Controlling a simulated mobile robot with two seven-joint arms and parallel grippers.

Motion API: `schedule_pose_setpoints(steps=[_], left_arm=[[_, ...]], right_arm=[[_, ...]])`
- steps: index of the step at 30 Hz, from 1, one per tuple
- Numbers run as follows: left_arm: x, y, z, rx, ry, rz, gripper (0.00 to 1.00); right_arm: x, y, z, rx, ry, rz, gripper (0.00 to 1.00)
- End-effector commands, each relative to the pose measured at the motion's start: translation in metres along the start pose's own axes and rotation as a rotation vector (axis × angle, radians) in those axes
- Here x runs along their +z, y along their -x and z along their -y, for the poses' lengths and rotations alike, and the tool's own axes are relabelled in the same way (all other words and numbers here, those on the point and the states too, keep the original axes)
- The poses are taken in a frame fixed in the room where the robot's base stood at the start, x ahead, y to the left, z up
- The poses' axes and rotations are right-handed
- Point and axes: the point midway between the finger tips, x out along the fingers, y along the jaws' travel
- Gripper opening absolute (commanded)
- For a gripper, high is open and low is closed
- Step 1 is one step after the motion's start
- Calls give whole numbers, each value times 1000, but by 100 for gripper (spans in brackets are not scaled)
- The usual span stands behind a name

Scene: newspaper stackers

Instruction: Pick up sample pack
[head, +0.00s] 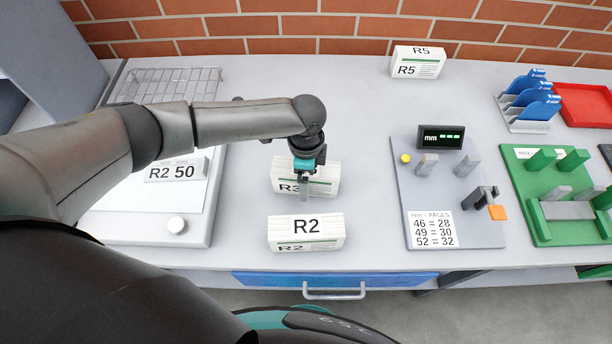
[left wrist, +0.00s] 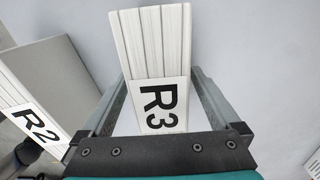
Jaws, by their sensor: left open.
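Several white packs of stacked paper lie on the grey bench. The R3 pack (head: 322,180) sits at the middle, partly hidden by my left gripper (head: 304,185). In the left wrist view, the R3 pack (left wrist: 155,60) lies between the two open fingers of the left gripper (left wrist: 160,95), with a gap visible on each side. The R2 pack (head: 306,232) lies nearer the front edge, and it shows at the left of the left wrist view (left wrist: 30,115). The R5 pack (head: 417,62) stands at the back near the brick wall. No pack is labelled "sample". My right gripper is not seen.
A grey gauge board (head: 440,190) with a display (head: 447,137), a green fixture (head: 560,232), a blue rack (head: 530,100) and a red tray (head: 585,104) are at right.

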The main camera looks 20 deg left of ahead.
Motion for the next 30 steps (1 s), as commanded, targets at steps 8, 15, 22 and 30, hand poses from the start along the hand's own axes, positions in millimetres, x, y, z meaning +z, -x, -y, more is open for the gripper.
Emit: schedule_pose_setpoints(steps=[8, 15, 22, 30], left_arm=[[0, -2, 0, -1, 0, -1, 95], [0, -2, 0, -1, 0, -1, 68], [0, -2, 0, -1, 0, -1, 42], [0, -2, 0, -1, 0, -1, 12]], right_arm=[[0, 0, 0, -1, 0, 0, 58], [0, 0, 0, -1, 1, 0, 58], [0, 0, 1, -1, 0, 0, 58], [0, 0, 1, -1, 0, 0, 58]])
